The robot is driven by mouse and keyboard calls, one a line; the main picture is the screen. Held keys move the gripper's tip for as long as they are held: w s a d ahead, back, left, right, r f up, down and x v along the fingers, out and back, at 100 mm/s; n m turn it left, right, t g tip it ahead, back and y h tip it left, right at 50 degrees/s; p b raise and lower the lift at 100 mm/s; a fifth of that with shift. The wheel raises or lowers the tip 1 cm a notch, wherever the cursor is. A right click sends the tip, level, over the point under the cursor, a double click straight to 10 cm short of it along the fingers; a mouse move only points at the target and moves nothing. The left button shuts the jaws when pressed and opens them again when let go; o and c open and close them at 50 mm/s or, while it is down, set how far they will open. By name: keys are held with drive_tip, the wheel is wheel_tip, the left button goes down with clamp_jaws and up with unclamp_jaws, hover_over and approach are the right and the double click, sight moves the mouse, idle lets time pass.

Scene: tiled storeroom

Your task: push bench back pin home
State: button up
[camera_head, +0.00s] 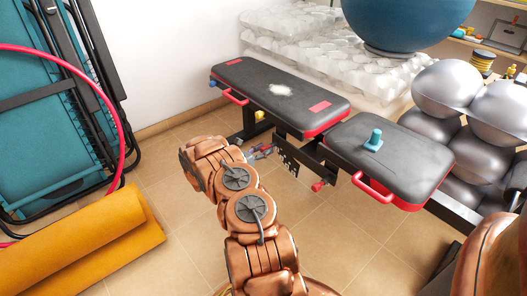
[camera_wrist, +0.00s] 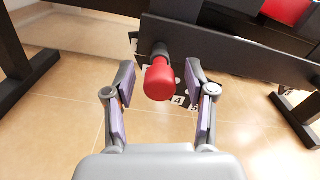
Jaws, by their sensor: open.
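The bench has a long black back pad (camera_head: 255,88) and a shorter seat pad (camera_head: 405,165), both with red trim. In the wrist view, a red-knobbed pin (camera_wrist: 159,82) with a dark grey collar stands out from the black frame. A numbered plate (camera_wrist: 179,99) with holes is partly hidden behind the knob; it also shows in the head view (camera_head: 288,161). My gripper (camera_wrist: 159,75) is open, one finger on each side of the knob, with gaps visible on both sides. In the head view my gripper (camera_head: 262,152) is beside the frame under the back pad.
A red knob (camera_head: 318,186) sits low under the seat; I cannot tell whether it is the same pin. A teal dumbbell-like object (camera_head: 374,140) stands on the seat. Silver balls (camera_head: 447,86) crowd the right. A yellow mat roll (camera_head: 85,240) lies left.

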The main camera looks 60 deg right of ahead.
drive_tip(key=shift+c, duration=0.3)
clamp_jaws()
idle(0.3)
